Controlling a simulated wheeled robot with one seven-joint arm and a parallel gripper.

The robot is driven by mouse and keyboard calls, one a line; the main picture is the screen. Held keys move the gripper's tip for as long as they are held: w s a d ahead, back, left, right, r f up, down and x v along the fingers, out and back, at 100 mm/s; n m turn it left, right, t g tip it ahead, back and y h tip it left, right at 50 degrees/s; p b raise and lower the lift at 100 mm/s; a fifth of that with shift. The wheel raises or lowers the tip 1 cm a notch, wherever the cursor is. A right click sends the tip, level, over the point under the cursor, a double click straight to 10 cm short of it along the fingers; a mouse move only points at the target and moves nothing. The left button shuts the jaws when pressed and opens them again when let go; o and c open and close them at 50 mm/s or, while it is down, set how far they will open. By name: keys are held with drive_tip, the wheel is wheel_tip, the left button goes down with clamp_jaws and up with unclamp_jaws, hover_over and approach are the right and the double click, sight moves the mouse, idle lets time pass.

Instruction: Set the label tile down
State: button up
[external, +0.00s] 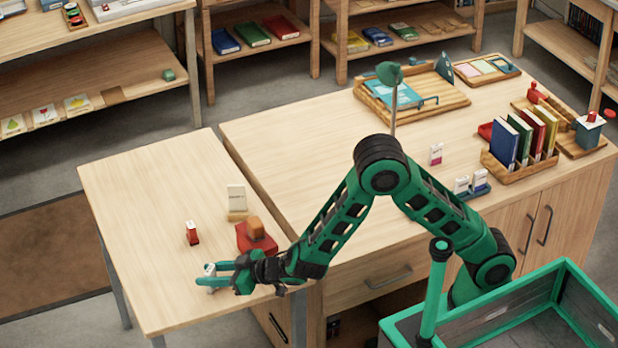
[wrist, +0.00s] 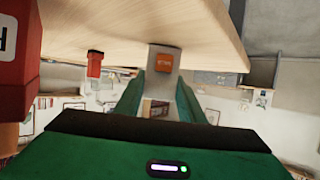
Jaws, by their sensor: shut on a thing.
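The label tile (external: 209,269) is a small pale piece at the front left of the side table. In the wrist view the tile (wrist: 163,58) is a grey-white block with an orange patch. My gripper (external: 215,278) is low over the table near its front edge and shut on the tile. In the wrist view, the green fingers of my gripper (wrist: 162,85) stand on either side of it. The fingers hide part of the tile in the external view. I cannot tell whether its bottom touches the tabletop.
A small red item (external: 192,233) stands behind my gripper. A red holder with an orange-brown block (external: 257,237) and a cream card on a wooden stand (external: 237,201) are nearby. The left side of the side table (external: 140,200) is bare.

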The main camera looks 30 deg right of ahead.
drive_tip(key=o, duration=1)
drive_tip(key=shift+o, duration=0.2)
drive_tip(key=shift+r, duration=0.1)
drive_tip(key=v, duration=1.2)
